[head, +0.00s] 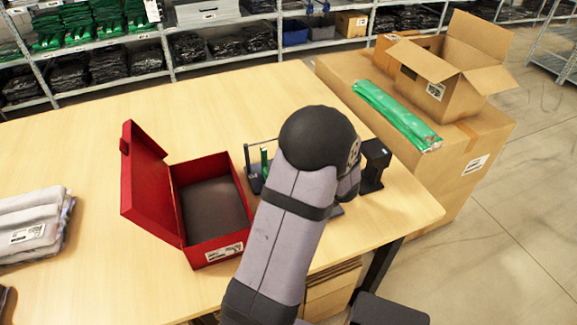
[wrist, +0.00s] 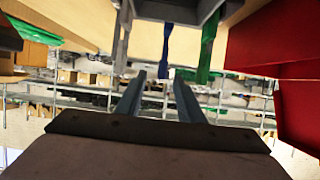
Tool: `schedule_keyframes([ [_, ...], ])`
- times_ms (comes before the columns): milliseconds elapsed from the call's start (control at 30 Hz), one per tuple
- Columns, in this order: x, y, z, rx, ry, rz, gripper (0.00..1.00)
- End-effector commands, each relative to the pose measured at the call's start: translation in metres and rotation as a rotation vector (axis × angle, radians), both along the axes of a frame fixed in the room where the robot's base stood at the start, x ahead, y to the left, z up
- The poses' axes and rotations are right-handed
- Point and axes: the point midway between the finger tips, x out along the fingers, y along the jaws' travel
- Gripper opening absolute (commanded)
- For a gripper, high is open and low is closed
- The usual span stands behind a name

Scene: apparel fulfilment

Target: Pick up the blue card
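The blue card (wrist: 166,45) shows in the wrist view as a narrow strip at the top centre, against a dark holder (wrist: 180,9). A green card (wrist: 208,50) is just right of it. In the head view the green card (head: 264,160) stands by a small dark stand, left of my arm; the blue card is hidden there. My gripper (wrist: 158,77) is open, with two grey fingers apart. The blue card's end appears between the fingertips in the picture, but I cannot tell how far off it is. No grip on it shows. My arm hides the gripper in the head view.
An open red box (head: 214,252) stands left of my arm; its red wall (wrist: 296,100) fills the wrist view's right side. A black device (head: 375,160) stands right of my arm. Grey folded garments (head: 32,225) lie far left. Cartons (head: 440,85) with a green package (head: 396,115) stand beyond.

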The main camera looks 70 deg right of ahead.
Motion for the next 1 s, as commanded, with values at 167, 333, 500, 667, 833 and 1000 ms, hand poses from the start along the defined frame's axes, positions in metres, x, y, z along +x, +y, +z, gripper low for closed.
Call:
schedule_keyframes([
  [167,0.01,-0.008,-0.005,0.002,0.001,0.002,0.34],
  [333,0.014,-0.013,-0.008,0.0,0.001,0.0,0.34],
  [500,0.02,-0.016,-0.011,0.002,0.002,0.002,0.34],
  [667,0.034,-0.027,-0.018,0.003,0.002,0.002,0.34],
  [833,0.046,-0.039,-0.025,0.001,0.002,0.0,0.34],
  [1000,0.05,-0.043,-0.029,0.0,0.003,0.001,0.34],
])
